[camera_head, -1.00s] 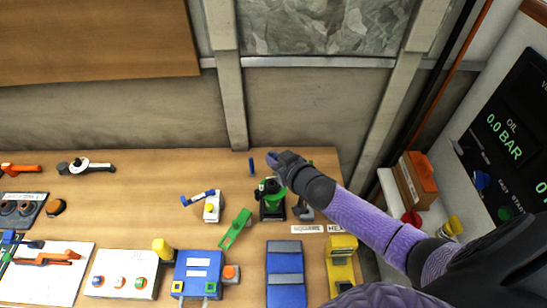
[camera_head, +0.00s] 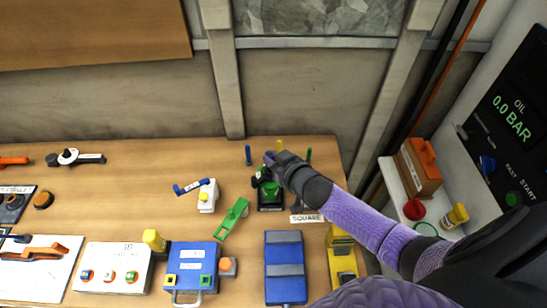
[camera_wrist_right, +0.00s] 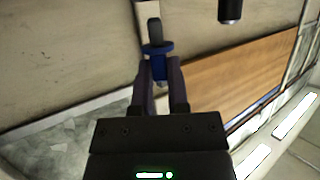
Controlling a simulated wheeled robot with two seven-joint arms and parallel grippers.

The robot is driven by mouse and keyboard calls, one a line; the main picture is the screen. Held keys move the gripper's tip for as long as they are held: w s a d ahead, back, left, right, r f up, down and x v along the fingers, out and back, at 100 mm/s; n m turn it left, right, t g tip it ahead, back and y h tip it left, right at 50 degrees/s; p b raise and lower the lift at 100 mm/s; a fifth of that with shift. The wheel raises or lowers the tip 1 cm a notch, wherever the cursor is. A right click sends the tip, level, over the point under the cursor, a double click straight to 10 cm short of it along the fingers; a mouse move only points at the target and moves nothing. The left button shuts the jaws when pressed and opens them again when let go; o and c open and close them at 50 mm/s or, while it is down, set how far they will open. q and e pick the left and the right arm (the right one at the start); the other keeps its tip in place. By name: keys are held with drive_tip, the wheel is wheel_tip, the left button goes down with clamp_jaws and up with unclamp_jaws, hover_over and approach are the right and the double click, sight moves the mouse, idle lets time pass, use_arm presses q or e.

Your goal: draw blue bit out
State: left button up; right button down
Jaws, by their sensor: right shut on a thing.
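My right gripper (camera_head: 271,160) is at the back of the wooden table, just behind and above the black-and-green device (camera_head: 269,192). It is shut on a blue piece, which I take to be the blue bit (camera_wrist_right: 158,50). In the right wrist view the bit has a blue collar and a dark shaft that points away from the jaws. In the head view only a small bluish part shows at the fingertips. My left gripper is not in view.
A blue post (camera_head: 248,155), a yellow post (camera_head: 280,145) and a green post (camera_head: 308,155) stand near the back edge. A white block with a blue lever (camera_head: 195,186), a green lever (camera_head: 232,218) and a blue box (camera_head: 285,290) stand in front.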

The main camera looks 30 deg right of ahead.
drive_tip(key=shift+p, duration=0.35)
idle(1.0)
drive_tip(key=shift+f+b, duration=1.45)
drive_tip(key=shift+f, duration=0.25)
drive_tip(key=c, duration=0.5)
unclamp_jaws()
drive_tip(key=shift+c, duration=0.2)
drive_tip(key=p+v, duration=0.2)
drive_tip(key=v, duration=0.8)
